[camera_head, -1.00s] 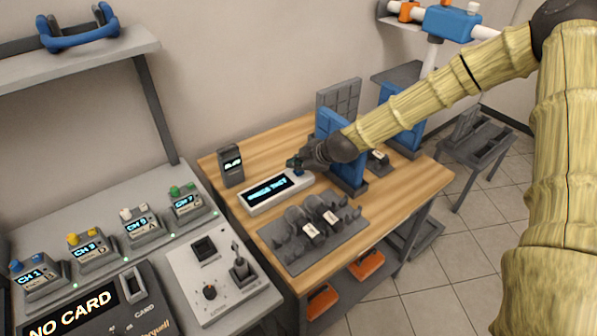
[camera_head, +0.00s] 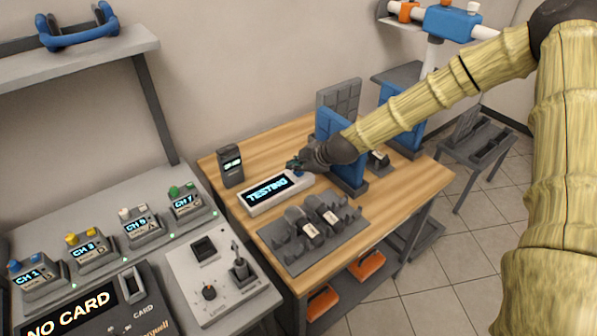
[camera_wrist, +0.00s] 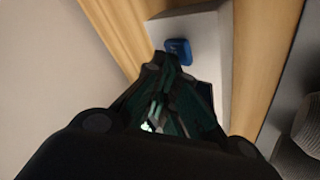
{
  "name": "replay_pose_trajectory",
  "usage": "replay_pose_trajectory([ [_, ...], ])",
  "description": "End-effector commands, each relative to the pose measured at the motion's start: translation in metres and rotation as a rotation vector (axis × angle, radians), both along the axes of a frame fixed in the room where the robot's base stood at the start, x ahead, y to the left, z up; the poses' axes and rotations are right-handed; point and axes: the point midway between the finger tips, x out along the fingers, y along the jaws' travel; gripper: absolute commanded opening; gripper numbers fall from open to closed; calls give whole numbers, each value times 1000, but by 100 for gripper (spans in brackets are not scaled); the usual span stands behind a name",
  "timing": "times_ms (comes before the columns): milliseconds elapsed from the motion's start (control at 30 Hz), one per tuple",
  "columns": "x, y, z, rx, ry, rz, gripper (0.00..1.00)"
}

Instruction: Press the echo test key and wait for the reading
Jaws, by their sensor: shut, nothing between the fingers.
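The echo test unit (camera_head: 250,204) is a white box with a dark screen on the wooden table, and its screen (camera_head: 268,189) reads "TESTING" in cyan. A blue key (camera_head: 299,174) sits at its right end, partly hidden by my gripper in the head view. My gripper (camera_head: 293,164) is shut and empty, with its fingertips at the key end of the unit. In the wrist view the blue key (camera_wrist: 180,51) shows just beyond the fingertips (camera_wrist: 160,62) of my gripper. I cannot tell whether they touch it.
A small dark device (camera_head: 231,166) stands left of the unit. A grey tray (camera_head: 290,262) with dark parts lies in front. A blue upright panel (camera_head: 341,150) stands close to my gripper. A grey console (camera_head: 190,260) with channel boxes is at left.

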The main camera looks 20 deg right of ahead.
Motion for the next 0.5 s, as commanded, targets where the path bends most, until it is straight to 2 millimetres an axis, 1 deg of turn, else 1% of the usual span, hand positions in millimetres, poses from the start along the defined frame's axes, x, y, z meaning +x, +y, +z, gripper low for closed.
replay_pose_trajectory([
  [400,0,0,15,-1,-1,0,0],
  [500,0,0,16,1,0,-1,0],
])
